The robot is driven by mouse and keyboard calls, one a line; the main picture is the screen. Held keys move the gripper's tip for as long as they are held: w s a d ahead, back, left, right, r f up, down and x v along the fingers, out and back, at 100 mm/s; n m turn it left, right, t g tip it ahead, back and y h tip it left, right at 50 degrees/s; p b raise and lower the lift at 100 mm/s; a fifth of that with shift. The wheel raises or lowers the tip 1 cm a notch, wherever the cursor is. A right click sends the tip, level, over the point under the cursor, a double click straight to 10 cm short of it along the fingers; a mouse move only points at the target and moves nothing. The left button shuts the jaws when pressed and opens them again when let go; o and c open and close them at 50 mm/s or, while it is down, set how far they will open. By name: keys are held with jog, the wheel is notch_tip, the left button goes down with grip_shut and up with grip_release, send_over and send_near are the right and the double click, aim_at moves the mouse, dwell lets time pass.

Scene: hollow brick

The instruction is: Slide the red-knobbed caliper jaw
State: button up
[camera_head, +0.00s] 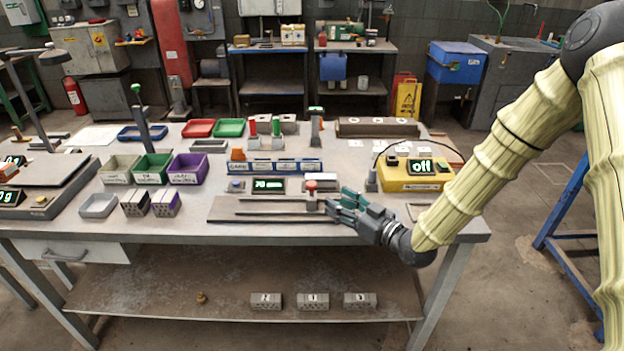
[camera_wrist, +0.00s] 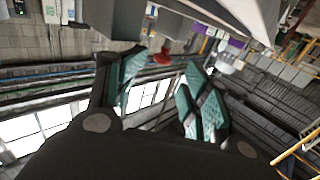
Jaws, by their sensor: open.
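The caliper lies on the bench with a long flat rail (camera_head: 270,212) and a green display (camera_head: 268,184) reading about 70. Its sliding jaw carries a red knob (camera_head: 311,184) on a pale block near the right part of the rail. My gripper (camera_head: 337,203) is open, just right of the knob, with its teal fingers pointing left. In the wrist view the red knob (camera_wrist: 163,57) shows beyond the gap between the fingers (camera_wrist: 160,78). I cannot tell whether a finger touches the jaw.
A yellow box (camera_head: 415,178) reading "off" stands behind my gripper. A row of blue labelled holders (camera_head: 275,167) stands behind the display. Grey, green and purple bins (camera_head: 187,170) and small hollow bricks (camera_head: 135,203) stand to the left. Numbered bricks (camera_head: 313,301) lie on the lower shelf.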

aim_at(312, 183)
jog(key=shift+w+a+r, duration=0.15)
jog(key=shift+w+r, duration=0.05)
jog(key=shift+r, duration=0.1)
jog(key=p+x, duration=0.1)
jog(key=x, duration=0.2)
jog(key=p+x, duration=0.1)
jog(key=x, duration=0.3)
jog(key=shift+a+r, duration=0.15)
jog(key=shift+a, duration=0.25)
jog(key=shift+w+a+r, duration=0.1)
jog(key=shift+w+a, duration=0.25)
jog(key=shift+a, duration=0.3)
jog(key=shift+w+a, duration=0.2)
jog(key=shift+w, duration=0.25)
jog(key=shift+s, duration=0.1)
jog(key=shift+a, duration=0.1)
grip_shut()
